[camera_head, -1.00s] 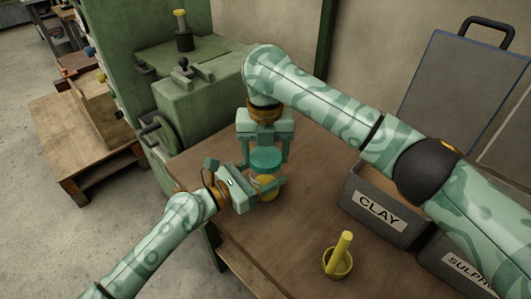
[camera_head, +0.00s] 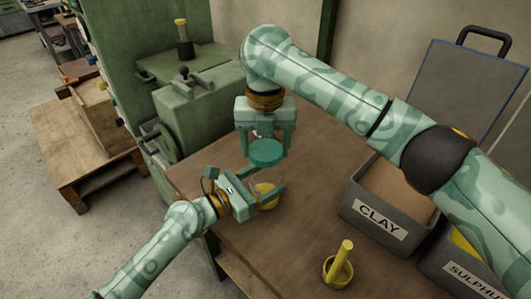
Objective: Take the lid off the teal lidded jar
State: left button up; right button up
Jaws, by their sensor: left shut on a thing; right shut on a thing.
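My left gripper (camera_head: 268,198) is shut around the jar's body from the left. The teal lid (camera_head: 265,152) is a round disc held above the jar, apart from its rim. My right gripper (camera_head: 267,150) reaches down from above and is shut on the lid. The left gripper's fingers hide part of the jar's body.
A grey bin labelled CLAY (camera_head: 378,222) and another bin, its label partly cut off, (camera_head: 462,272) stand to the right. A yellow mortar with a pestle (camera_head: 339,268) stands at the front. A green machine (camera_head: 200,90) is behind left.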

pick_arm(q)
jog(key=o, duration=2)
jog(key=shift+c, duration=0.2)
